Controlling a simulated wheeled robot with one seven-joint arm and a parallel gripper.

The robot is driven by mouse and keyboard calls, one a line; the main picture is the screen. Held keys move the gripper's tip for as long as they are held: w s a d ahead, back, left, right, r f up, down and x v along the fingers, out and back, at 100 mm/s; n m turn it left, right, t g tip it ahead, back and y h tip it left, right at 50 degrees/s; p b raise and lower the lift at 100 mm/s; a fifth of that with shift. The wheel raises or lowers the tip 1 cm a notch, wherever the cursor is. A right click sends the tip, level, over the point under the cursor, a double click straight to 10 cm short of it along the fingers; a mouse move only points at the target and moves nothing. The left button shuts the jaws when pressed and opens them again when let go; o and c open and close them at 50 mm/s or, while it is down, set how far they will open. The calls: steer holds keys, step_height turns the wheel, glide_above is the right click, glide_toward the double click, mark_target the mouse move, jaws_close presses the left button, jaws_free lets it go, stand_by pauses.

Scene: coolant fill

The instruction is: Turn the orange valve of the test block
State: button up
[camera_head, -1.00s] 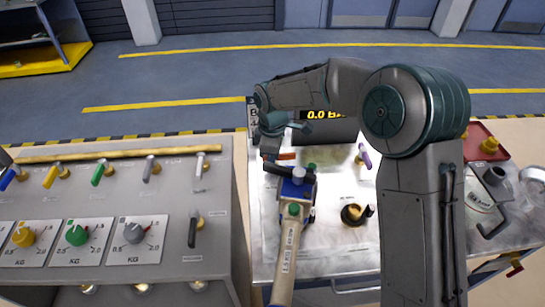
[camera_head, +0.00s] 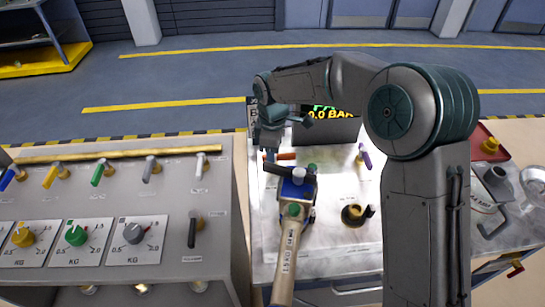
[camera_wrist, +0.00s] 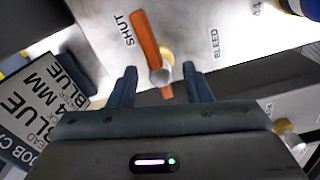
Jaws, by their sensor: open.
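The orange valve (camera_wrist: 148,42) is a long orange lever on a brass stem, mounted on the white face of the test block (camera_wrist: 195,20). In the wrist view the lever lies between the labels SHUT and BLEED, tilted toward SHUT. My gripper (camera_wrist: 160,78) is open, its two blue-grey fingers on either side of the lever's near end. I cannot tell whether either finger touches it. In the head view a bit of the orange lever (camera_head: 286,156) shows beside my gripper (camera_head: 270,155), which hides part of it.
A purple lever (camera_head: 364,156) and a brass port (camera_head: 354,214) are to the right. A display stands behind. The panel with several levers (camera_head: 110,215) is at left.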

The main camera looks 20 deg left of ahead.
step_height(320, 180, up, 12)
stand_by(0.3)
steer(key=shift+f, duration=0.1)
steer(key=shift+d, duration=0.1)
